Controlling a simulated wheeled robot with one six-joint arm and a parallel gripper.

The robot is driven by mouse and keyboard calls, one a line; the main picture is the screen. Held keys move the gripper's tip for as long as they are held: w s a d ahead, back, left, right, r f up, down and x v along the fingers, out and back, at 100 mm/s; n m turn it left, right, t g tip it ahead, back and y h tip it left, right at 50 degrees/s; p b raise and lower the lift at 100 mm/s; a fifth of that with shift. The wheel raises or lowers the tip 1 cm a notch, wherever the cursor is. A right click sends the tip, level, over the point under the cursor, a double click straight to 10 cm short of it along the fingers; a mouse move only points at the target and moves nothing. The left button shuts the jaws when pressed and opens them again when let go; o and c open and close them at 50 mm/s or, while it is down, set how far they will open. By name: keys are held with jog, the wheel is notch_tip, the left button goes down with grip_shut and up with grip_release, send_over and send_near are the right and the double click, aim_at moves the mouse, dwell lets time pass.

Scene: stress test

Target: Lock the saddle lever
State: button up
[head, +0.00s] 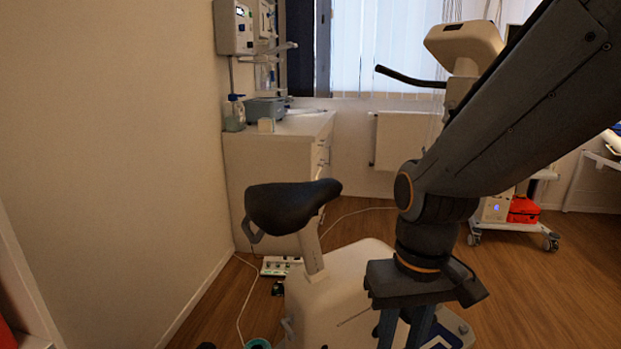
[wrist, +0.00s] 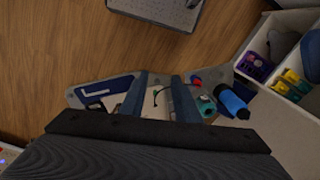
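The black saddle (head: 292,206) sits on a pale post (head: 312,252) that rises from the white body of an exercise bike (head: 340,290). A small grey lever-like part (head: 287,327) shows low on the left side of the body; I cannot tell whether it is the saddle lever or how it is set. A grey loop (head: 252,231) hangs under the saddle's left end. My gripper (head: 403,335) points down to the right of the post, apart from the saddle. In the wrist view its blue fingers (wrist: 159,92) are apart, with nothing visibly held between them.
A white cabinet (head: 268,175) stands behind the saddle, with a wall close on the left. The bike's handlebar (head: 410,78) is at the upper right. Cables and a power strip (head: 280,265) lie on the floor. The wrist view shows a bin with coloured items (wrist: 255,65).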

jog(key=d+r+m+p, duration=0.1)
jog(key=d+r+p, duration=0.4)
jog(key=p, duration=0.4)
jog(key=shift+s+d+m, duration=0.15)
jog(key=shift+s+m, duration=0.15)
jog(key=shift+d, duration=0.15)
grip_shut()
jog(key=n+t+y+b, duration=0.6)
jog(key=t+b, duration=0.4)
jog(key=b, duration=0.7)
send_over(292, 337)
jog(key=a, duration=0.1)
jog(key=shift+n+h, duration=0.6)
jog(key=shift+h, duration=0.1)
jog(key=f, duration=2.5)
jog(key=w+f, duration=0.1)
jog(key=f, duration=1.2)
jog(key=shift+f, duration=0.15)
jog(key=shift+s+d+f, duration=0.25)
jog(key=shift+f, duration=0.35)
jog(key=shift+s+d+f, duration=0.2)
jog(key=shift+f, duration=0.35)
jog(key=shift+s+d+f, duration=0.2)
jog(key=shift+f, duration=0.35)
